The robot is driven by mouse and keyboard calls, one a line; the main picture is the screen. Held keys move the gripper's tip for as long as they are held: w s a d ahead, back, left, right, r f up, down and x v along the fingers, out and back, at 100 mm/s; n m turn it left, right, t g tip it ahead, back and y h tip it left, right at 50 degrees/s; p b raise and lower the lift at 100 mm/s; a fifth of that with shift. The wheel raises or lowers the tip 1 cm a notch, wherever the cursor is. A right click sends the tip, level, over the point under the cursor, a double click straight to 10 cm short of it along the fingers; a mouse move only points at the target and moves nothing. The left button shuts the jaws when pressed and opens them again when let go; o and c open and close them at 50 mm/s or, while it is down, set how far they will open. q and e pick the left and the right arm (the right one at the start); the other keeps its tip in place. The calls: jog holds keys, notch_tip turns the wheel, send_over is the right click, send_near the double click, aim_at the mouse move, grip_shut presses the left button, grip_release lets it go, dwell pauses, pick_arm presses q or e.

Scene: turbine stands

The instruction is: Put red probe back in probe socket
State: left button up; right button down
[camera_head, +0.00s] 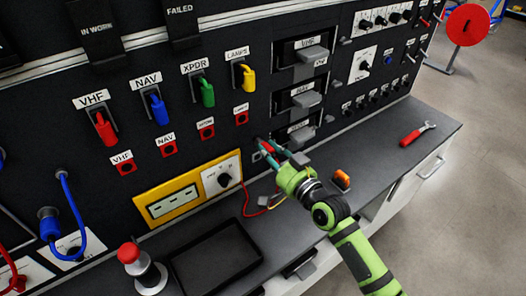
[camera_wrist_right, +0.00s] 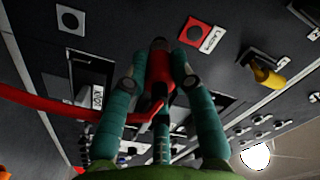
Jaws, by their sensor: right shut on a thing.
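The red probe (camera_head: 266,147) is between the fingers of my right gripper (camera_head: 272,150), close to the black panel. In the right wrist view the red probe (camera_wrist_right: 158,62) sits between the green fingers of my right gripper (camera_wrist_right: 160,75), and its red cable (camera_wrist_right: 45,103) runs left. A small white plate with a dark round hole (camera_wrist_right: 70,19) shows at the upper left of that view. It looks like the probe socket, and the probe is apart from it there. In the head view the fingers partly hide this area. My left gripper is not in view.
The yellow-framed meter panel (camera_head: 160,207) is left of the gripper. Red sockets (camera_head: 207,132) and coloured switches line the panel above.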

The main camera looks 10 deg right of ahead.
jog(key=d+f+m+b, duration=0.3)
jog(key=d+f+b, duration=0.1)
jog(key=f+b, duration=0.85)
jog(key=x, duration=0.2)
jog(key=b+x, duration=0.1)
jog(key=x, duration=0.1)
jog(key=shift+a+r, duration=0.15)
jog(key=shift+a, duration=0.2)
jog(key=shift+w+a, duration=0.15)
jog(key=shift+w, duration=0.25)
dwell(0.5)
jog(key=shift+w+a, duration=0.15)
jog(key=shift+w, duration=0.15)
dwell(0.6)
jog(key=shift+w+a+r, duration=0.1)
jog(key=shift+w+r, duration=0.05)
jog(key=shift+w, duration=0.1)
